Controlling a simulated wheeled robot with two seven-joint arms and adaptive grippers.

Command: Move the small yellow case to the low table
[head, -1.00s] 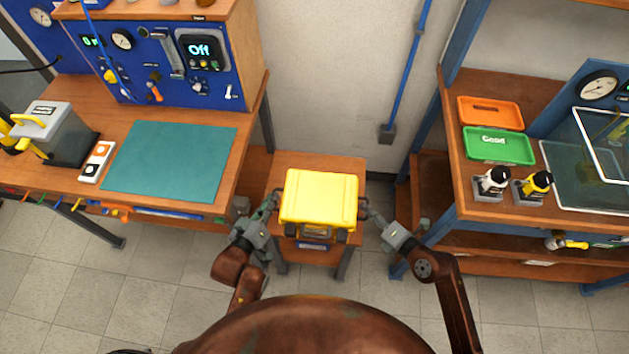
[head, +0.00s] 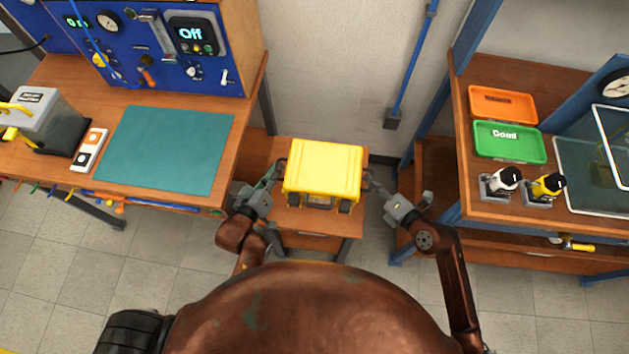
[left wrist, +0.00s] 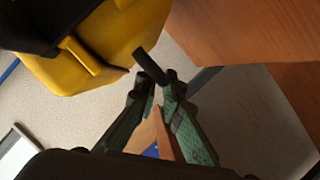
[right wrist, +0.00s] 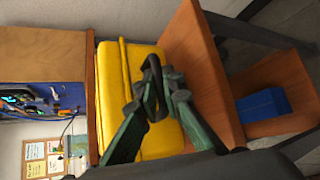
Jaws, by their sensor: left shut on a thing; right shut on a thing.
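The small yellow case (head: 322,170) is held level between my two grippers, over the low wooden table (head: 290,222) in the head view. A gap under the case cannot be made out. My left gripper (head: 277,172) is shut at the case's left side; the left wrist view shows its fingers closed on a dark handle beside the yellow case (left wrist: 115,45). My right gripper (head: 370,183) is shut at the right side; the right wrist view shows its fingers on a dark handle against the yellow case (right wrist: 135,80). The low table's top (right wrist: 200,65) shows beside the case there.
A workbench with a green mat (head: 165,150) and blue panel stands at left. A shelf with an orange tray (head: 503,103), green tray (head: 510,142) and two bottles stands at right. A blue object (right wrist: 262,104) lies on the low table's lower shelf.

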